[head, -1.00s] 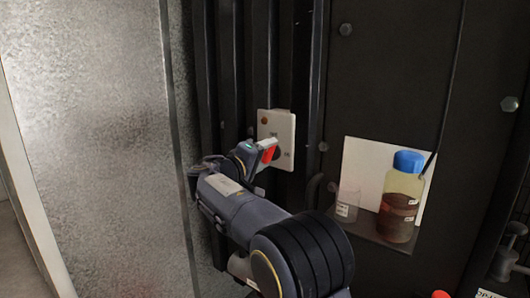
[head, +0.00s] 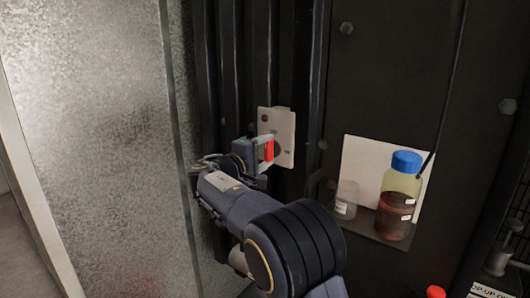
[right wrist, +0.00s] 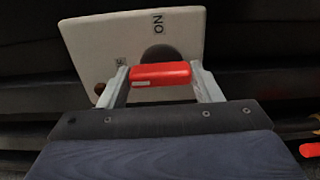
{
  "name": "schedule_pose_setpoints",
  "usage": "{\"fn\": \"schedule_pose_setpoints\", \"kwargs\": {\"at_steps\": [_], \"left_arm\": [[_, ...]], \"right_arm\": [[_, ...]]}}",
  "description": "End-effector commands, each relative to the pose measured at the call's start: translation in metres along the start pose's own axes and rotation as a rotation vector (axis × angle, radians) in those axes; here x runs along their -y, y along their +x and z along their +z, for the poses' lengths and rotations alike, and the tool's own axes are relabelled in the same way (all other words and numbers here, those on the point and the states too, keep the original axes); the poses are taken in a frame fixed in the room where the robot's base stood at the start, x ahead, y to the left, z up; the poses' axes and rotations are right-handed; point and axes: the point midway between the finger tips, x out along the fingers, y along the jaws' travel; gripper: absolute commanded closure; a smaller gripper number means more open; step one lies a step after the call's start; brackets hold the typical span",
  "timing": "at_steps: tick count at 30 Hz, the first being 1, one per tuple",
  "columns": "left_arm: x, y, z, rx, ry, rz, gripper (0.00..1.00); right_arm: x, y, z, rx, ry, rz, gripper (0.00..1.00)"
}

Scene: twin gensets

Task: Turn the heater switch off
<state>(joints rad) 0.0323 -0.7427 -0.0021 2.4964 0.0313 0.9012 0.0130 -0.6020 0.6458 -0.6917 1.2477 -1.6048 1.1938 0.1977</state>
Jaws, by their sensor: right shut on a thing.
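The heater switch is a white plate (head: 286,122) on the dark ribbed panel, with a red handle (head: 269,150) and a small dull lamp (head: 264,118) at its upper left. My right gripper (head: 262,152) is shut on the red handle, which stands upright in the head view. In the right wrist view the red handle (right wrist: 161,74) lies between both fingers, in front of a dark round hub (right wrist: 160,53). An "ON" label (right wrist: 158,23) shows sideways on the plate. A second label (right wrist: 121,61) is partly hidden by a finger. My left gripper is not in view.
A blue-capped bottle of dark liquid (head: 399,197) and a clear beaker (head: 347,199) stand on a small shelf right of my arm. A metal sheet wall (head: 100,130) is close on the left. A red cap (head: 435,291) shows at the bottom.

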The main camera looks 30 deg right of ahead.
Motion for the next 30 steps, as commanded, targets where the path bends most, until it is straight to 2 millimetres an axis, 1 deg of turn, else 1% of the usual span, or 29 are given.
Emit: {"fn": "schedule_pose_setpoints", "kwargs": {"at_steps": [5, 6, 11, 20, 23, 30], "left_arm": [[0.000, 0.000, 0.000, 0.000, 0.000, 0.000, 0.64], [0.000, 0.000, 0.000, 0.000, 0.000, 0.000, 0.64], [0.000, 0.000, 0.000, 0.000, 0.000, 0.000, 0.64], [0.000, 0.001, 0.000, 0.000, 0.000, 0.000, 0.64], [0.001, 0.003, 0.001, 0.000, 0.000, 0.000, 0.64], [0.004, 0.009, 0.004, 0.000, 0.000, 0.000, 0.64]], "right_arm": [[0.001, -0.001, -0.001, -0.002, -0.005, -0.001, 0.65], [0.001, -0.001, -0.001, -0.002, -0.005, -0.001, 0.41], [0.001, -0.001, -0.001, -0.002, -0.004, 0.000, 0.20], [0.001, -0.002, 0.000, -0.001, -0.001, 0.000, 0.20], [0.001, -0.011, -0.001, -0.003, -0.001, 0.000, 0.20], [0.002, -0.053, -0.001, -0.005, -0.002, 0.000, 0.20]]}}
